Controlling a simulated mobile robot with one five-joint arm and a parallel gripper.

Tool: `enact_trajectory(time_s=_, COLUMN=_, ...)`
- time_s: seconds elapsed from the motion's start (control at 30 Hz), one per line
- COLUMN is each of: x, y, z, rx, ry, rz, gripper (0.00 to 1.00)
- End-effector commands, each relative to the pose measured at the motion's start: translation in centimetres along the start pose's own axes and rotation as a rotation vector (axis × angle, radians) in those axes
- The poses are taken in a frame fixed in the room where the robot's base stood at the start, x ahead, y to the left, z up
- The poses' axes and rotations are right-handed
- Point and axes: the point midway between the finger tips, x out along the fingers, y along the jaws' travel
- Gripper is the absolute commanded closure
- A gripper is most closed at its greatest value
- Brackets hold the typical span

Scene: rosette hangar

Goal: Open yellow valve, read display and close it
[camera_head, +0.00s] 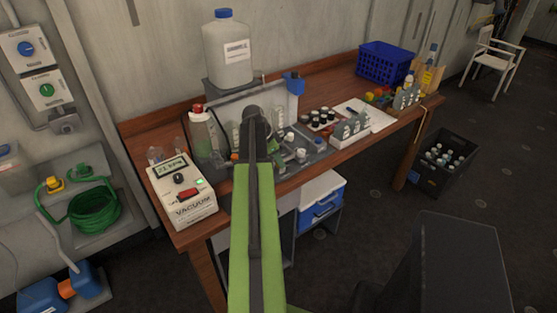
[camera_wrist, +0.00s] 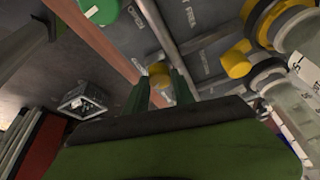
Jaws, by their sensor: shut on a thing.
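In the wrist view, a small yellow valve (camera_wrist: 159,73) sits on a grey panel with pipes. My gripper (camera_wrist: 158,86) has its two green fingers on either side of it and is shut on it. A second yellow valve (camera_wrist: 237,60) is to the right, beside glassware. In the head view my arm reaches over the bench and hides the valve and fingertips. The display (camera_head: 171,168) is on the white vacuum box (camera_head: 195,208) at the bench's left end. It shows dark digits, too small to read surely.
A white jug (camera_head: 227,50) stands behind my arm, and a bottle with a red cap (camera_head: 203,135) is left of it. Small jars (camera_head: 320,117) and a blue basket (camera_head: 384,62) are to the right on the wooden bench (camera_head: 325,70). A dark crate (camera_head: 440,180) is on the floor.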

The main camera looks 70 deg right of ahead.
Motion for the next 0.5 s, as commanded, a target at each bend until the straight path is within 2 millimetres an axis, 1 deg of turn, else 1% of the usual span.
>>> enact_trajectory(time_s=0.03, x=-0.02, y=0.32, z=0.08, rx=-0.04, ry=-0.001, rz=-0.016, gripper=1.0)
enact_trajectory(time_s=0.5, x=0.02, y=0.53, z=0.02, rx=-0.451, ry=-0.002, rz=-0.187, gripper=1.0)
